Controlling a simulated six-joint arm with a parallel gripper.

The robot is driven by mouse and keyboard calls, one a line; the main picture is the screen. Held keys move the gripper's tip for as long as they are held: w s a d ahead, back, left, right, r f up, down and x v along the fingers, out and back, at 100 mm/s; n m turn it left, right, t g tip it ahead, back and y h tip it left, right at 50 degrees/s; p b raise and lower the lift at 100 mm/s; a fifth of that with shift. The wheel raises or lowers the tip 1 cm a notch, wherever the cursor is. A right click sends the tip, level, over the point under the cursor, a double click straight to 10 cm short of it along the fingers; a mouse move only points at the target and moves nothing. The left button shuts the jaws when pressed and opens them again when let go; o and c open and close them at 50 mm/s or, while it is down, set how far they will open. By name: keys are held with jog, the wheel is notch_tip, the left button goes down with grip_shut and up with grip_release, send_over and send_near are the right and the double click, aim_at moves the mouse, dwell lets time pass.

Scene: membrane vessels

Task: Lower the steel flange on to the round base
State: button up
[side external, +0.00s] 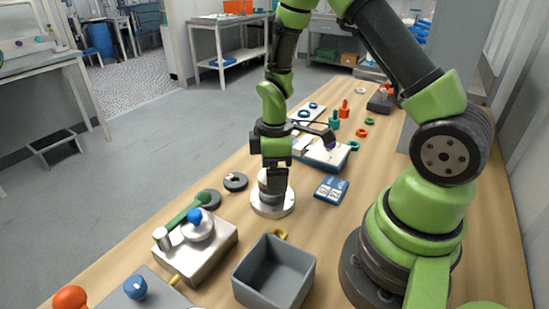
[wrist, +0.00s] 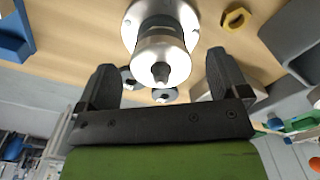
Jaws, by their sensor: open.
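A bright steel piece (side external: 272,201) stands upright on the wooden table, with a wide round rim at the bottom and a cylinder rising from it. In the wrist view its rim with holes (wrist: 132,22) and its cylinder (wrist: 160,55) with a dark tip show. I cannot tell where the flange ends and the round base begins. My gripper (side external: 275,190) points down over this piece and covers its top in the side view. In the wrist view my gripper (wrist: 163,75) is open, with one finger on each side of the cylinder and visible gaps.
A grey open bin (side external: 274,272) and a yellow nut (side external: 280,234) stand in front. A metal block with a green-handled clamp (side external: 196,245) is front left. Dark rings (side external: 235,182) lie to the left, a blue holder (side external: 331,190) to the right, and a white-blue tray (side external: 325,155) behind.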

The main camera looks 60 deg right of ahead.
notch_tip(320, 180, up, 8)
jog(key=shift+r, duration=0.85)
jog(key=s+a+r+m+t+y, duration=0.2)
jog(key=s+a+r+m+t, duration=0.5)
jog(key=s+r+m, duration=0.4)
notch_tip(320, 180, up, 3)
jog(key=shift+s+a+r, duration=0.15)
jog(key=shift+s+a, duration=0.4)
jog(key=shift+s, duration=0.1)
